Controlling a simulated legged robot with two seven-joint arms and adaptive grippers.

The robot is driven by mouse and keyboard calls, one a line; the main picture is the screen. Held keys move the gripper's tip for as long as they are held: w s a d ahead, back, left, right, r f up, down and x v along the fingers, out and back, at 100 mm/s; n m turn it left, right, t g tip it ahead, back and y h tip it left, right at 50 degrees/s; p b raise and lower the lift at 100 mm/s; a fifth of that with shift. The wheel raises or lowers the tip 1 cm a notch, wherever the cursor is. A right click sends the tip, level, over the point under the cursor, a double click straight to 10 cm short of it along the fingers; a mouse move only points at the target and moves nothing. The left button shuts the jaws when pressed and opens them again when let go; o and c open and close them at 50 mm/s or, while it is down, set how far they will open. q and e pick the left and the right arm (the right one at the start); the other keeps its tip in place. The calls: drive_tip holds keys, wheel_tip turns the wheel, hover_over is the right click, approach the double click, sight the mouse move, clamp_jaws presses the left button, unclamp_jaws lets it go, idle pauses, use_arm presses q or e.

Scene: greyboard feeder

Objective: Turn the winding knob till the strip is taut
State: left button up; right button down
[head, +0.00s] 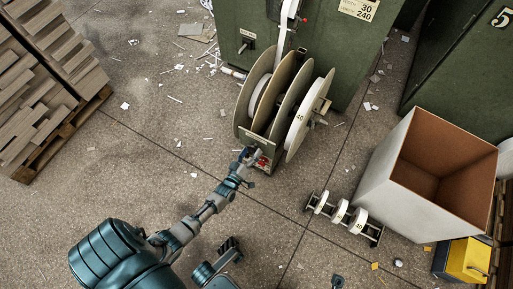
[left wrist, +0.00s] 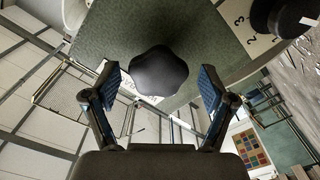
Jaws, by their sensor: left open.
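The black lobed winding knob (left wrist: 160,72) shows in the left wrist view, between the two fingers of my open left gripper (left wrist: 160,88). A gap shows on each side of it, so the fingers look apart from it. In the head view my left gripper (head: 250,159) is at the low front of the reel stand, by a small red part (head: 263,162); I cannot make out the knob there. The large reels (head: 265,97) stand upright on the stand. A white strip (head: 284,30) runs from the green machine down to the reels. I cannot tell how taut it is.
The green machine (head: 225,25) stands behind the reels. A large open box (head: 395,180) and a small rack of white rolls (head: 340,212) are at right. A yellow bin (head: 468,258) is at lower right. Stacked boards (head: 45,75) are at upper left. Paper scraps litter the floor.

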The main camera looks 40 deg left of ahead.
use_arm(q)
drive_tip(key=shift+w+a+f, duration=0.1)
drive_tip(key=shift+w+a, duration=0.1)
drive_tip(key=shift+w, duration=0.65)
drive_tip(key=c, duration=1.2)
drive_tip(key=shift+r+m, duration=0.2)
drive_tip(key=shift+m, duration=0.6)
drive_tip(key=shift+f, duration=0.1)
drive_tip(key=o, duration=1.2)
